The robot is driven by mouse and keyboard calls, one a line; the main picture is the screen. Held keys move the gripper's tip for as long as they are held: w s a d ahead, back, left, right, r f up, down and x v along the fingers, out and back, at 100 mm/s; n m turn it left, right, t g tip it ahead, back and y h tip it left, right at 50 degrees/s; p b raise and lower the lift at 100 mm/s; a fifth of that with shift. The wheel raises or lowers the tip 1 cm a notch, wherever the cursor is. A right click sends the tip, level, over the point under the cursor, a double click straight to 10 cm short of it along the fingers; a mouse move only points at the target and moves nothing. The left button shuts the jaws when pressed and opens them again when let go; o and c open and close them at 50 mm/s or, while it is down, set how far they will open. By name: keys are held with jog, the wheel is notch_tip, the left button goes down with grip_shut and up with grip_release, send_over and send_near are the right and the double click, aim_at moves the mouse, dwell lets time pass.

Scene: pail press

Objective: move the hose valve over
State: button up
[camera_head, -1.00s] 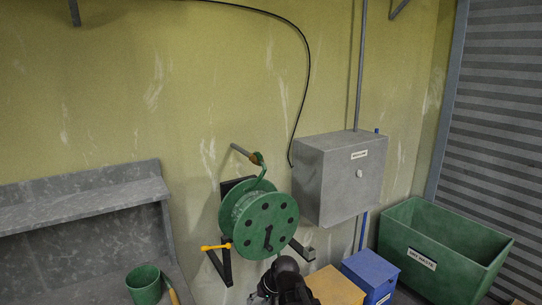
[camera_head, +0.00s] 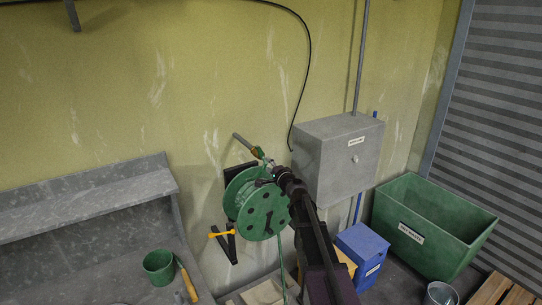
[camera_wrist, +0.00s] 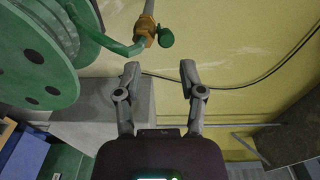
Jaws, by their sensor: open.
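The hose valve (camera_head: 258,152) is a brass fitting on the end of a grey pipe from the wall, just above the green hose reel (camera_head: 262,215). In the wrist view the brass valve (camera_wrist: 148,29) has a rounded green knob (camera_wrist: 167,38) at its side and a green hose running down to the reel. My gripper (camera_head: 271,165) is right beside the valve in the head view and partly covers the reel's upper edge. In the wrist view my gripper (camera_wrist: 160,72) is open and empty, its two fingertips apart, with the knob just beyond them.
A grey wall box (camera_head: 338,165) stands close to the right of my arm. A yellow handle (camera_head: 222,233) sticks out left of the reel. A green bin (camera_head: 415,235), blue box (camera_head: 358,250) and pallet (camera_head: 495,290) are on the right; a green pot (camera_head: 158,268) is on the left bench.

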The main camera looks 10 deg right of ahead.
aim_at(262, 155)
jog(key=shift+w+d+r+m, duration=0.2)
jog(key=shift+d+r+m, duration=0.1)
jog(key=shift+d+r, duration=0.1)
jog(key=shift+w, duration=0.1)
jog(key=shift+x, duration=4.1)
jog(key=shift+s, duration=0.2)
jog(key=c, duration=0.6)
